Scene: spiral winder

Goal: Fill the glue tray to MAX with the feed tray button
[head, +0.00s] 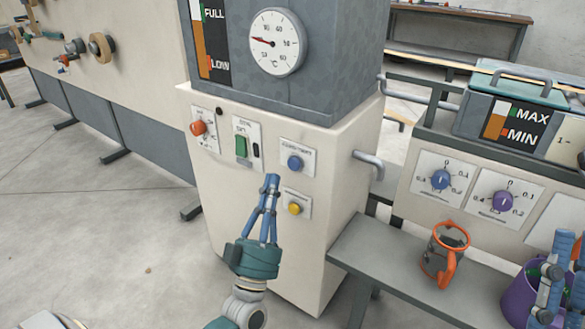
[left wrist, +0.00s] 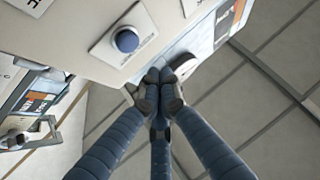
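The glue tray (head: 562,146) is at the right, with a MAX/MIN gauge (head: 495,122); its orange column ends between the two marks. The white machine front carries a blue button (head: 294,162) and a yellow button (head: 294,208); their labels are too small to read surely. My left gripper (head: 272,183) has its fingers together and empty, in front of the panel near these buttons. In the left wrist view the blue button (left wrist: 126,40) shows up and left of the fingertips (left wrist: 160,84). The yellow button is not clearly seen there. My right gripper (head: 562,265) is partly cut off at the lower right.
A grey tank with a dial (head: 276,42) and a FULL/LOW gauge tops the machine. An orange knob (head: 198,128) and a green switch (head: 241,146) share the panel.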

